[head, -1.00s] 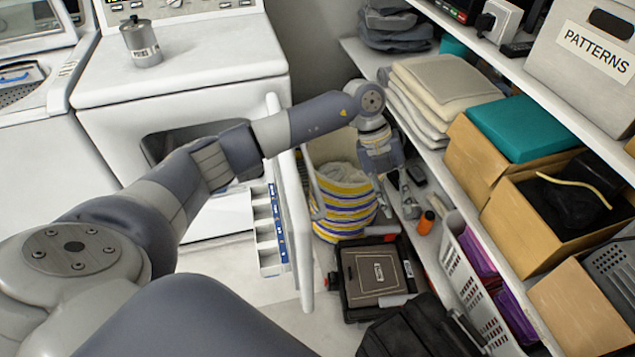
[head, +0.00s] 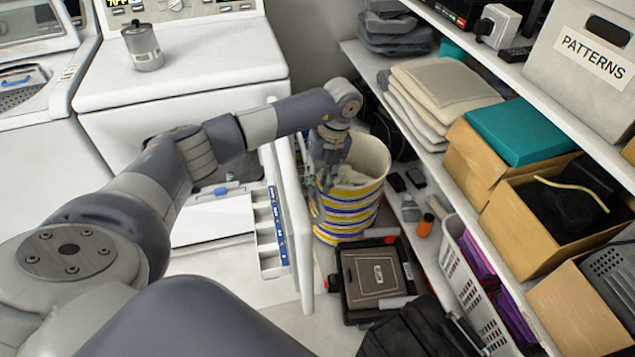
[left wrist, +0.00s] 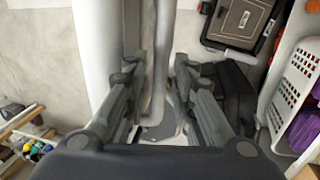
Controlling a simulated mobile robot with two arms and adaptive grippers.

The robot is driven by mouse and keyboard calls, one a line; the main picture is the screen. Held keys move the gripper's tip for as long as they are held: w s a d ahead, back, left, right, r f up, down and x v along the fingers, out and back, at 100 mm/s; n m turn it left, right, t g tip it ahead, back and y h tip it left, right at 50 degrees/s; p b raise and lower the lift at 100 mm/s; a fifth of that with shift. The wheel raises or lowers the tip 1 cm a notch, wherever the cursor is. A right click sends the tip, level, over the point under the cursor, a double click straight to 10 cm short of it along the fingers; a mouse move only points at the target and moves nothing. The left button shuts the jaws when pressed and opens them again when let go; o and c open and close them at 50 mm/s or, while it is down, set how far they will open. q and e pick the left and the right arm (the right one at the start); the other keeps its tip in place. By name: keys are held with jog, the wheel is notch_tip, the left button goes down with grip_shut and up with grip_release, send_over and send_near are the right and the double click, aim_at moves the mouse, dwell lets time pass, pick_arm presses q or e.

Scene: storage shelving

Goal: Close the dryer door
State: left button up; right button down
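The white dryer (head: 185,85) stands at the back left. Its door (head: 297,230) is swung wide open and shows nearly edge-on. My left arm passes over the top of the door, hiding part of the dryer's opening. My left gripper (head: 326,185) points down on the right, outer side of the door, close to it and in front of the striped basket. In the left wrist view the gripper (left wrist: 160,125) has its fingers apart, with a pale upright strip showing between them; I cannot tell whether they touch the door. My right gripper is not in view.
A striped basket (head: 350,205) stands right of the door, with a dark case (head: 375,280) on the floor before it. Shelves with towels (head: 440,90) and boxes line the right side. A metal canister (head: 143,48) stands on the dryer.

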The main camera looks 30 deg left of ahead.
pick_arm(q)
jog(key=shift+s+a+f, duration=0.1)
jog(key=shift+f, duration=0.75)
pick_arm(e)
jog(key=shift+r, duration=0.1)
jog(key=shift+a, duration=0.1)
pick_arm(q)
grip_shut()
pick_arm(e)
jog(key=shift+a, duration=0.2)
